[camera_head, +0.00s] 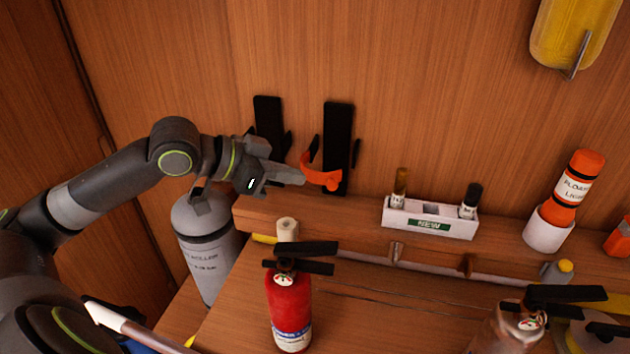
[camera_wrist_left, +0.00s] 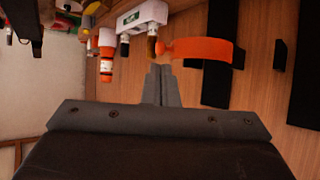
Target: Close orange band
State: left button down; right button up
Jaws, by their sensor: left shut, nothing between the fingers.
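The orange band (camera_head: 322,178) is a curved strap on the lower part of a black wall bracket (camera_head: 338,140). It stands out from the bracket, and one end curls up at its left. In the left wrist view the band (camera_wrist_left: 200,49) stretches across in front of a black bracket (camera_wrist_left: 222,75). My left gripper (camera_head: 301,179) is shut and empty, its tips just left of the band. In the left wrist view the closed fingers (camera_wrist_left: 158,72) point toward the band's rounded end. Whether they touch it I cannot tell. My right gripper is not in view.
A second black bracket (camera_head: 268,125) is on the wall behind my left gripper. A grey cylinder (camera_head: 207,240) stands below my arm. A red extinguisher (camera_head: 290,305) stands in front. A white NEW holder (camera_head: 430,217) and an orange float light (camera_head: 573,190) are on the ledge to the right.

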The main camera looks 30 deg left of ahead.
aim_at(328, 184)
pick_arm(q)
jog(key=shift+p+x, duration=0.5)
jog(key=shift+x, duration=2.1)
jog(key=shift+w+d, duration=0.1)
jog(key=shift+w, duration=0.05)
